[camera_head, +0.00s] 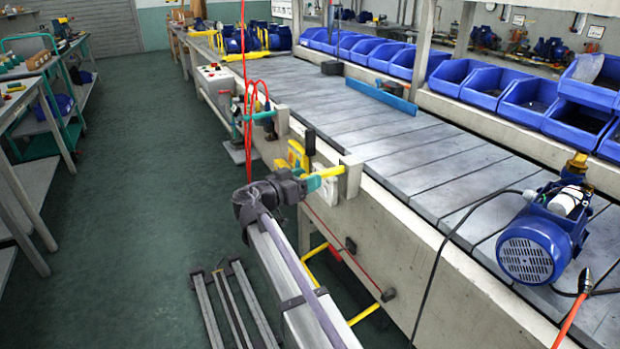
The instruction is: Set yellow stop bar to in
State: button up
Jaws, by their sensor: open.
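The yellow stop bar (330,172) is a short yellow rod at the near edge of the conveyor, beside a pale upright bracket (351,178). Its right end meets the bracket; whether it passes through cannot be seen. A teal piece (313,184) shows at its left end. My gripper (303,184), dark grey at the end of my arm, is right at this teal end. The jaws are small and partly hidden by my wrist. They are open; I cannot tell if they touch the bar.
A yellow and white fixture with a dark upright handle (309,143) stands just behind my gripper. Red hoses (249,100) hang farther left. A blue bar (380,95) lies across the slatted conveyor (400,150). A blue pump (540,240) sits at right. Green floor is clear at left.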

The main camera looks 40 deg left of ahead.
jog(key=shift+w+d, duration=0.15)
jog(key=shift+w, duration=0.45)
grip_shut()
